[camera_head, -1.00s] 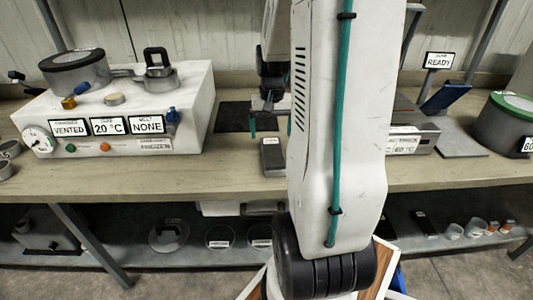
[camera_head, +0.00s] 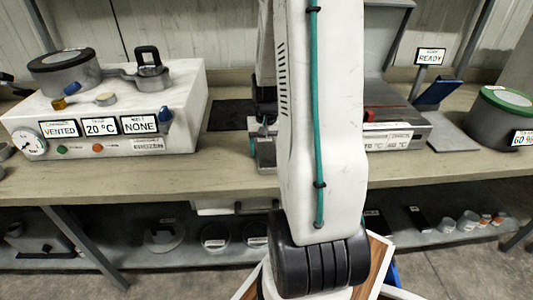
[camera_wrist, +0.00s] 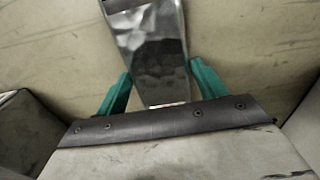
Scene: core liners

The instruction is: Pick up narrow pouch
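The narrow pouch (camera_wrist: 152,48) is a shiny dark silver strip with a pale lower end in the wrist view. It lies between the two teal fingers of my gripper (camera_wrist: 161,82). The fingers stand apart, one beside each long edge of the pouch, very close to it; I cannot tell whether they touch. Part of the grey pouch (camera_head: 266,156) shows there, the rest hidden by the gripper.
A white instrument box (camera_head: 105,125) with labels stands left on the bench (camera_head: 200,178). A grey heater (camera_head: 398,130) is behind my arm to the right. A green-rimmed pot (camera_head: 500,120) and a READY sign (camera_head: 430,57) stand farther right. A lower shelf (camera_head: 135,252) holds discs and jars.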

